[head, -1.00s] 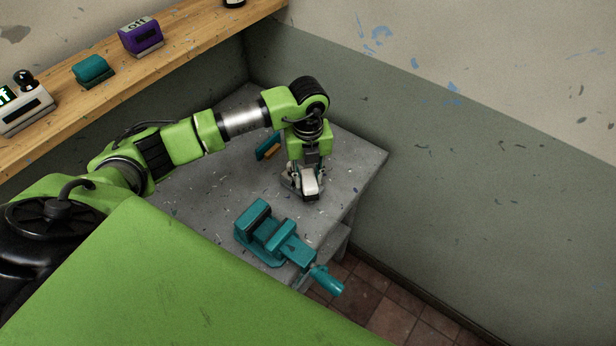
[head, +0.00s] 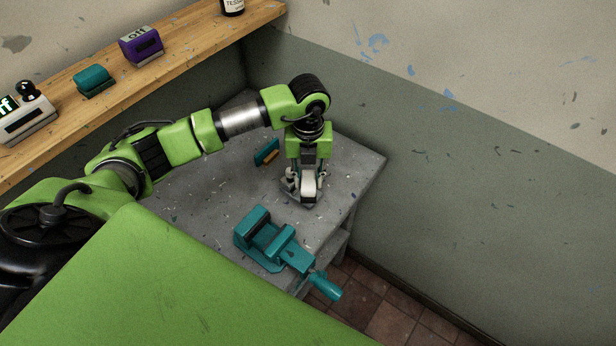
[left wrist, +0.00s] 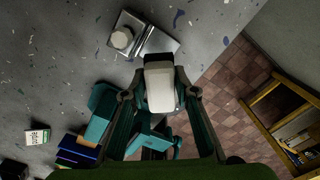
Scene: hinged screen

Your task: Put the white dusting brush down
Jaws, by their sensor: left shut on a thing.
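The white dusting brush (head: 309,186) is between the fingers of my left gripper (head: 306,180), low over the grey bench (head: 345,170) near its right side. In the left wrist view the brush's white, rounded block (left wrist: 160,88) sits between the two dark fingers of the left gripper (left wrist: 159,96), which is shut on it. Its underside is hidden, so I cannot tell whether it touches the bench. My right gripper is in neither view.
A teal vise (head: 270,240) stands on the bench in front of the gripper. A small teal and orange item (head: 267,153) lies behind it to the left. The left wrist view shows a silver metal piece with a round knob (left wrist: 122,38). A wooden shelf (head: 190,50) runs along the wall.

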